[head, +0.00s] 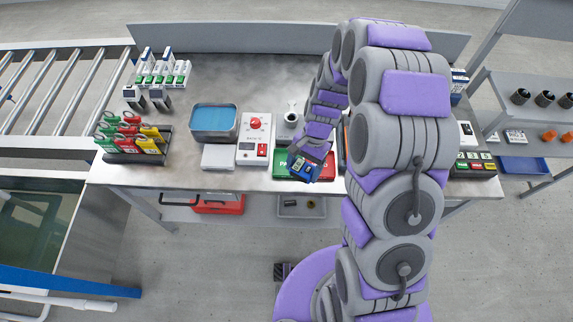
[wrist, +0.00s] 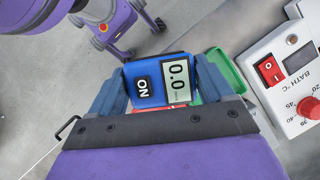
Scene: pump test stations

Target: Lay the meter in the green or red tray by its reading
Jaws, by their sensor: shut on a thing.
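My gripper (head: 305,165) is shut on a blue meter (head: 303,168), held above the trays at the bench's front edge. In the wrist view the meter (wrist: 150,82) sits between the two fingers, its face visible. Its display (wrist: 178,80) appears to read 0.0, turned sideways, with a dark ON label beside it. The green tray (head: 281,168), with a partly covered label starting "PA", is on the left, and the red tray (head: 327,160) is on the right. The meter and gripper cover parts of both. The green tray's rim (wrist: 222,66) also shows in the wrist view.
Left of the trays stand a control box with a red knob (head: 255,125) and a blue-filled bath (head: 213,120). A small cup-like fixture (head: 291,118) stands behind the trays. My arm hides the bench right of them.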

